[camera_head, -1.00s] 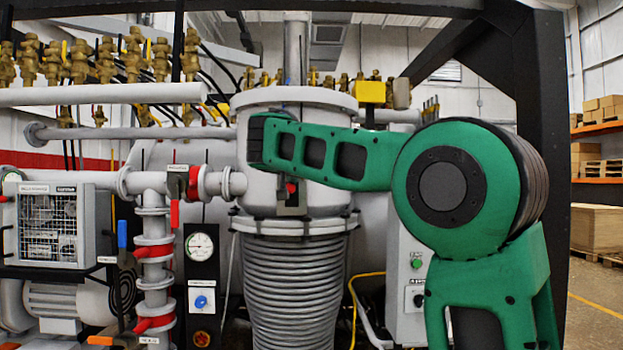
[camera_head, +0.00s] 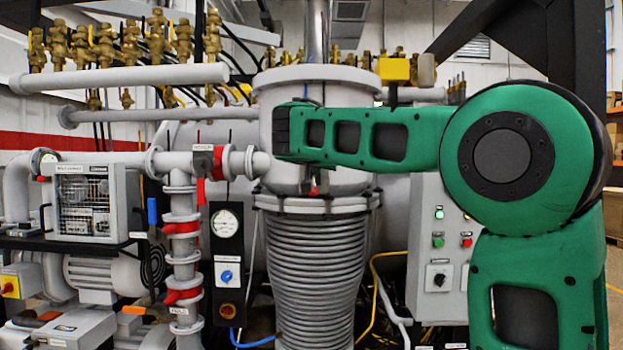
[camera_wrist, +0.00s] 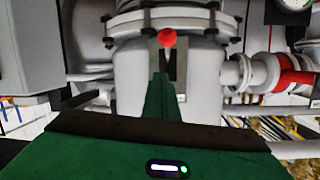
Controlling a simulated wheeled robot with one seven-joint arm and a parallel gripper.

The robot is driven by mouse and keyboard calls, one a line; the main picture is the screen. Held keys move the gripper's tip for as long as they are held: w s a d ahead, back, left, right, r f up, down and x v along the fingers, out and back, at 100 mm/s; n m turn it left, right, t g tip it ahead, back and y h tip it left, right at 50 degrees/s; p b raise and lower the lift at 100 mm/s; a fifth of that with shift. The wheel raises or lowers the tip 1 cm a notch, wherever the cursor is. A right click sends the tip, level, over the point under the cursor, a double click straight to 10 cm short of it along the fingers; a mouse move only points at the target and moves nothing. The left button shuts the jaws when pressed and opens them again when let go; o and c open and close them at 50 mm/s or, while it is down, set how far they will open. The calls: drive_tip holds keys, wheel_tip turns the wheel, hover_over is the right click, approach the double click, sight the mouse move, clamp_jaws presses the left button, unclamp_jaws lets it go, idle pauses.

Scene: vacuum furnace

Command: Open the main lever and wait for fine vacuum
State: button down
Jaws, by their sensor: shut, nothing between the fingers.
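The lever with a red ball knob (camera_wrist: 168,38) sits on the front of the grey chamber (camera_wrist: 130,75) in the wrist view, which is upside down. The knob (camera_head: 314,191) also shows in the head view, low on the chamber, just above the flange over the bellows. My gripper (camera_wrist: 162,78) is shut and empty; its narrow green fingers point at the lever, close to the knob. I cannot tell whether they touch it. In the head view my arm crosses the chamber and hides most of the lever. A round dial gauge (camera_head: 227,223) stands left of the bellows; its reading is too small.
A pipe column (camera_head: 181,215) with red clamps and a hanging red handle (camera_head: 201,190) stands left of the chamber. A pump unit (camera_head: 90,205) is further left. A grey control box (camera_head: 438,255) with buttons stands right of the bellows (camera_head: 318,275).

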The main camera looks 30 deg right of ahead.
drive_tip(key=s+a+f, duration=0.4)
drive_tip(key=s, duration=0.3)
drive_tip(key=shift+a+f, duration=0.25)
drive_tip(key=shift+f, duration=0.05)
drive_tip(key=shift+s, duration=0.1)
idle(0.3)
drive_tip(key=s+d+f+g+y, duration=0.1)
drive_tip(key=s+d+f+g, duration=0.1)
drive_tip(key=s+d+f, duration=0.35)
drive_tip(key=s+d+f+n+g+y, duration=0.1)
drive_tip(key=s+d+f+g, duration=0.15)
drive_tip(key=s+f, duration=0.6)
drive_tip(key=s+d+f+g+y, duration=0.1)
drive_tip(key=s+d+f+g, duration=0.25)
drive_tip(key=f, duration=0.55)
drive_tip(key=s+a+f+g+y, duration=0.1)
drive_tip(key=s+a+f, duration=0.1)
drive_tip(key=s+f, duration=0.3)
drive_tip(key=s+a+f+g+y, duration=0.2)
drive_tip(key=s+f, duration=0.2)
drive_tip(key=s, duration=0.6)
drive_tip(key=s+a+f+n+g+y, duration=0.1)
drive_tip(key=s+a+f+y, duration=0.1)
drive_tip(key=s+f, duration=0.3)
drive_tip(key=s, duration=0.3)
drive_tip(key=shift+s+a+f+g, duration=0.15)
drive_tip(key=shift+s+f+g, duration=0.15)
drive_tip(key=shift+s+g, duration=0.1)
